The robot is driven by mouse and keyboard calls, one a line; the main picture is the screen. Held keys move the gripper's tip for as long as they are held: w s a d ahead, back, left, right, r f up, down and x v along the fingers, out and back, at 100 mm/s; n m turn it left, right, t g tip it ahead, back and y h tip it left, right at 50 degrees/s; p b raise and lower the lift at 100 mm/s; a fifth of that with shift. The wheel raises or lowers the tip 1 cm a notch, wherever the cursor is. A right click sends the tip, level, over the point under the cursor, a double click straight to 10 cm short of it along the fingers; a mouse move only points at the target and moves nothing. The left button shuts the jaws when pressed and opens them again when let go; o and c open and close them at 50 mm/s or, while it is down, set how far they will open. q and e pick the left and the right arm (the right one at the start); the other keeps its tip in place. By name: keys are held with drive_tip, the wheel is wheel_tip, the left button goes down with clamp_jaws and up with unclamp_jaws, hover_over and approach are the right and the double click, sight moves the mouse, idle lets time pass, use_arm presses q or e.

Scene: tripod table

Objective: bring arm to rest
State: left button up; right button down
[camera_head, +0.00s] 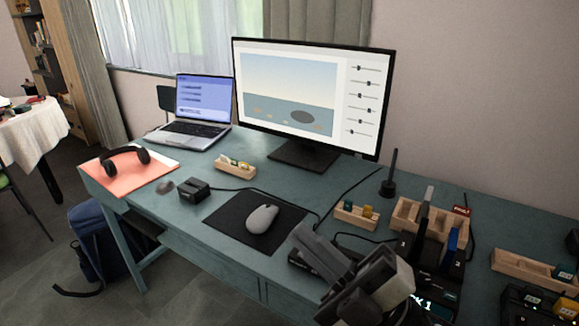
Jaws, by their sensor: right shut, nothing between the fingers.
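My right gripper (312,250) is in the lower right of the head view, over the front part of the teal desk (190,222). It points up and to the left, and its fingers are shut with nothing between them. It is to the right of the grey mouse (262,218) on the black mat (226,216) and hides part of a dark device behind it. My left gripper is not in view.
A monitor (300,95) and laptop (195,105) stand at the back. Headphones (125,157) lie on a red folder at left. Wooden holders (235,171) and a small wooden tray (356,217) are on the desk. A wooden organizer (405,215) and black devices crowd the right.

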drive_tip(key=w+d+f+m+t+h, duration=0.2)
drive_tip(key=d+f+m+h, duration=0.1)
drive_tip(key=f+m+h, duration=0.35)
drive_tip(key=w+d+f+m+t+h, duration=0.1)
drive_tip(key=d+f+m+t+h, duration=0.15)
drive_tip(key=f+m+h, duration=0.45)
drive_tip(key=s+d+f+m+g+h, duration=0.1)
drive_tip(key=s+d+f+m+g, duration=0.1)
drive_tip(key=f, duration=0.5)
drive_tip(key=s+d+f+m+g+h, duration=0.2)
drive_tip(key=s+d+f+m+g, duration=0.1)
drive_tip(key=s+f+m+g, duration=0.2)
wheel_tip(320, 180, down, 4)
drive_tip(key=shift+s+d+r+m+p, duration=0.2)
drive_tip(key=shift+s+d+m+p, duration=0.15)
drive_tip(key=shift+s+m, duration=0.65)
